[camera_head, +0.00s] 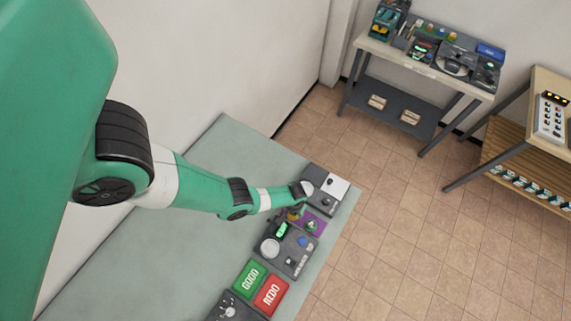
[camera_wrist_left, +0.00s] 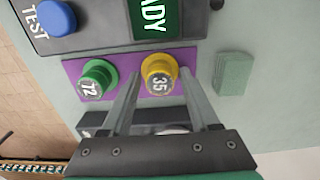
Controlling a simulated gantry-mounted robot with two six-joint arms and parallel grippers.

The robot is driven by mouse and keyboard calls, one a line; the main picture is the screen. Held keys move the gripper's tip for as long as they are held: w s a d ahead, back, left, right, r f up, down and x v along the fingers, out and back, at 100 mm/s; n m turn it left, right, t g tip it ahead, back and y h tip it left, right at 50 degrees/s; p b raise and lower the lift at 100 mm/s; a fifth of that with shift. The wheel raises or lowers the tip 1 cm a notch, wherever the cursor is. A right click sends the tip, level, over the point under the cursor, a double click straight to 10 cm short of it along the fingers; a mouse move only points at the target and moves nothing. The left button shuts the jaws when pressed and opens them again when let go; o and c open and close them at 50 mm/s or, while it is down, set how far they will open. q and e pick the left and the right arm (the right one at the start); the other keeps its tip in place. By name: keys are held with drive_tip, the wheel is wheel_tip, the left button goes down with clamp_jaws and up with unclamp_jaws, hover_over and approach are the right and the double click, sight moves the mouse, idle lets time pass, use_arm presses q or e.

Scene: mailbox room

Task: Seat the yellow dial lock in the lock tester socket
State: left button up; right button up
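The yellow dial lock (camera_wrist_left: 159,74), marked 35, sits on a purple mat (camera_wrist_left: 125,66) in the left wrist view. A green dial lock (camera_wrist_left: 98,79), marked 72, is to its left. My left gripper (camera_wrist_left: 160,78) is open, with one finger on each side of the yellow lock; I cannot tell whether they touch it. In the head view my left gripper (camera_head: 298,208) is over the purple mat (camera_head: 317,217). The dark tester (camera_head: 290,262) has a blue TEST button (camera_wrist_left: 57,18) and a green screen (camera_wrist_left: 155,18). I cannot make out its socket for sure. My right gripper is out of view.
Green GOOD (camera_head: 250,274) and red REDO (camera_head: 271,295) pads lie on the table (camera_head: 160,235). A grey and white panel (camera_head: 327,186) is beyond the mat. A pale green block (camera_wrist_left: 233,74) is right of the yellow lock. Shelves with equipment (camera_head: 425,70) stand across the room.

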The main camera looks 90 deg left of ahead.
use_arm(q)
clamp_jaws()
drive_tip(key=shift+r+p, duration=2.25)
drive_tip(key=shift+r, duration=0.1)
drive_tip(key=shift+f, duration=0.1)
